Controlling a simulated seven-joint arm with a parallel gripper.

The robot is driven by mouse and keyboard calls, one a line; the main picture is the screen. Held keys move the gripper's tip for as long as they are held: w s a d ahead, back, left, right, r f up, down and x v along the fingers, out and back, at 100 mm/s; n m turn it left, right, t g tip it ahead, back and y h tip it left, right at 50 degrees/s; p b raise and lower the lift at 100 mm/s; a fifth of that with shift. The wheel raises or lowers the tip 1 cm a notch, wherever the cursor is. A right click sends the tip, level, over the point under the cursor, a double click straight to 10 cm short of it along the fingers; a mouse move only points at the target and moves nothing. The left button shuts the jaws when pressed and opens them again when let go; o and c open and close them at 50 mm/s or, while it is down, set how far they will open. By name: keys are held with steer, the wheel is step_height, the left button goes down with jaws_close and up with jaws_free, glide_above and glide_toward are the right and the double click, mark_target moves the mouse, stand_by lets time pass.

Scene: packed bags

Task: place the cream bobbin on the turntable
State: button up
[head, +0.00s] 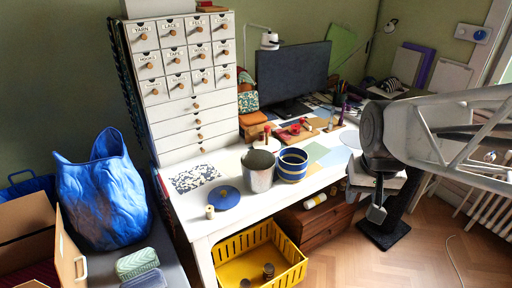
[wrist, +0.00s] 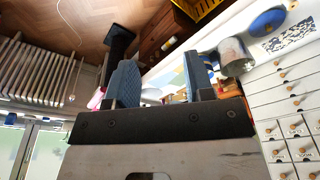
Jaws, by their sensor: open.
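The cream bobbin (head: 210,212) stands upright near the front left edge of the white desk, just left of a round blue disc. This blue disc (head: 225,197) lies flat on the desk and looks like the turntable. It also shows at the top right of the wrist view (wrist: 266,22), with the bobbin (wrist: 291,4) at the frame's edge beyond it. My gripper (head: 365,203) hangs at the right, off the desk's front side and well away from both. In the wrist view my gripper (wrist: 160,70) has its two blue-grey fingers apart with nothing held.
A grey metal pot (head: 258,174) and a blue striped pot (head: 292,165) stand right of the disc. A patterned sheet (head: 195,178) lies behind the bobbin. The white drawer cabinet (head: 195,110) rises at the back. A yellow crate (head: 290,268) sits below the desk's front.

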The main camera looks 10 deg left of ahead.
steer(key=w+a+f+n, duration=0.1)
steer(key=w+a+f, duration=0.2)
steer(key=w+a, duration=0.55)
steer(key=n+g, duration=0.2)
steer(key=n, duration=0.1)
glide_above(211, 209)
step_height(211, 209, down, 25)
steer(key=shift+w+f, duration=0.1)
steer(key=shift+f, duration=0.1)
steer(key=shift+a+f, duration=0.2)
steer(key=shift+a, duration=0.05)
steer(key=shift+f, duration=1.25)
steer(key=shift+f, duration=0.15)
